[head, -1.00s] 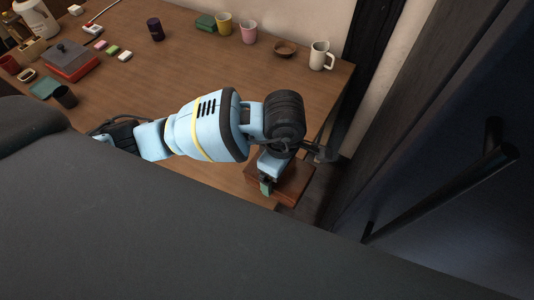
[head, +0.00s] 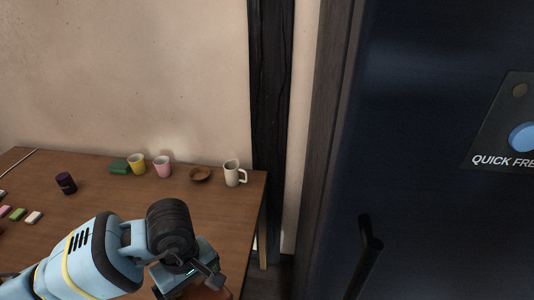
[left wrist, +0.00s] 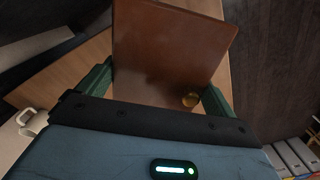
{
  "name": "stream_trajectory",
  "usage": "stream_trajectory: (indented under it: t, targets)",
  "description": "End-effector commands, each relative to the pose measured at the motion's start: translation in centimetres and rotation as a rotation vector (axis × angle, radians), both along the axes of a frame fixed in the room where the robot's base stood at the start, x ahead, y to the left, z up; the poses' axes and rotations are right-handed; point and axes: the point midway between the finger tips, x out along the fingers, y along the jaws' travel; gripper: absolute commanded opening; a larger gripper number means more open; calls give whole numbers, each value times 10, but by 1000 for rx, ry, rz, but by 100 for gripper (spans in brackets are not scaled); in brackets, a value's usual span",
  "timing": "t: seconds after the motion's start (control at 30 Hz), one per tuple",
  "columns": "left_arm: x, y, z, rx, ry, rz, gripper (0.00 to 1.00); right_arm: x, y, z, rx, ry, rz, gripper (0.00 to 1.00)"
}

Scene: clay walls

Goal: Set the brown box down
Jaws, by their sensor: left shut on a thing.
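The brown box (left wrist: 165,50) is a flat-faced reddish-brown block with a small round brass-coloured spot near one edge. My left gripper (left wrist: 155,92) is shut on it, with a green finger at each side. In the head view only a sliver of the box (head: 207,294) shows at the bottom edge, below my left gripper (head: 188,280). The box is by the right end of the wooden table (head: 215,215); I cannot tell whether it touches the tabletop. My right gripper is out of view.
A cream mug (head: 231,175), a brown bowl (head: 200,175), a pink cup (head: 162,167) and a yellow cup (head: 137,164) stand along the table's back. A dark fridge with a handle (head: 366,250) is at the right. Pale book-like things (left wrist: 295,158) show low in the wrist view.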

Motion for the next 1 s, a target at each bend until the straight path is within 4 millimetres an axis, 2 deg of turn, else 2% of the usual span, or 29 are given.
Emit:
stream_trajectory:
  t: [0.03,0.2,0.5,0.7,1.0]
  targets:
    - [0,8,15,1,-10,-68,51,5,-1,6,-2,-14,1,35]
    - [-6,29,46,1,-12,-320,51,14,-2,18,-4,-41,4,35]
    - [-19,56,86,1,-13,-672,51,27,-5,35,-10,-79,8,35]
    - [-23,62,94,0,-10,-764,51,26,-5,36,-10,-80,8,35]
    - [-23,62,94,-1,-8,-774,51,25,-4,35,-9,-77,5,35]
